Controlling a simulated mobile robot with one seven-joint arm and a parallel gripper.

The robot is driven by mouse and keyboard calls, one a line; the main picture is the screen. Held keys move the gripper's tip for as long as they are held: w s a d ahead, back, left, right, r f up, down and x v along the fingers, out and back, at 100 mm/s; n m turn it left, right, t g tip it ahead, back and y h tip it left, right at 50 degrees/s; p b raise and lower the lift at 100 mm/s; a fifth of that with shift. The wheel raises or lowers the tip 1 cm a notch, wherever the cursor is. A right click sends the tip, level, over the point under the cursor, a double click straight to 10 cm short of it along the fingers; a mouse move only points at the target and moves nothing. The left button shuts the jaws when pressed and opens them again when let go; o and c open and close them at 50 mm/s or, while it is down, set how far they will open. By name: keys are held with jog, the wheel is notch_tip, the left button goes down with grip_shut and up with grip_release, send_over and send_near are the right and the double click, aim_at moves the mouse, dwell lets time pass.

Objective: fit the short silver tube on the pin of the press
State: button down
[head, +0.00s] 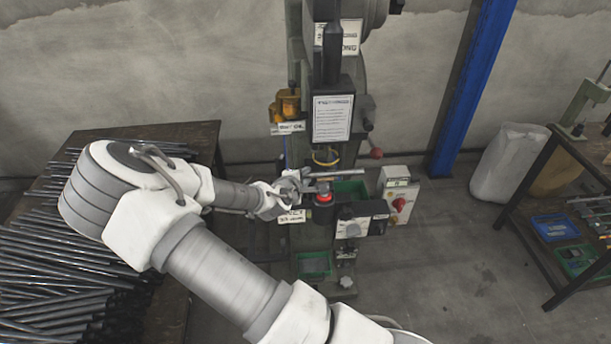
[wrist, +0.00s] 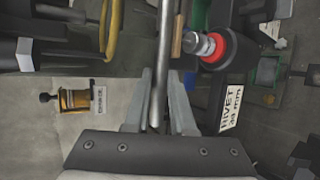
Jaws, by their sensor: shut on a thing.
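The silver tube (wrist: 161,60) runs up between the two fingers of my gripper (wrist: 160,82) in the wrist view, its near end low between them. My gripper is shut on it. In the head view my gripper (head: 302,182) is at the press, and the tube (head: 338,173) sticks out to the right, nearly level. The press (head: 331,80) has a pin (wrist: 196,43) with a red collar (wrist: 231,48), to the right of the tube in the wrist view. The red collar (head: 323,197) is just below the tube in the head view. The tube looks apart from the pin.
A table with many dark rods (head: 60,270) stands at the left. A switch box with a red knob (head: 399,204) is right of the press. A green bin (head: 314,264) sits low on the press. A blue post (head: 470,90) and a shelf with trays (head: 553,228) are further right.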

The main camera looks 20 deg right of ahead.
jog(key=shift+f+b, duration=0.8)
jog(key=shift+f, duration=0.35)
jog(key=c, duration=0.7)
grip_release()
jog(key=p+v, duration=0.1)
jog(key=v, duration=1.6)
jog(key=shift+s+a+r, duration=0.1)
jog(key=shift+a+r, duration=0.05)
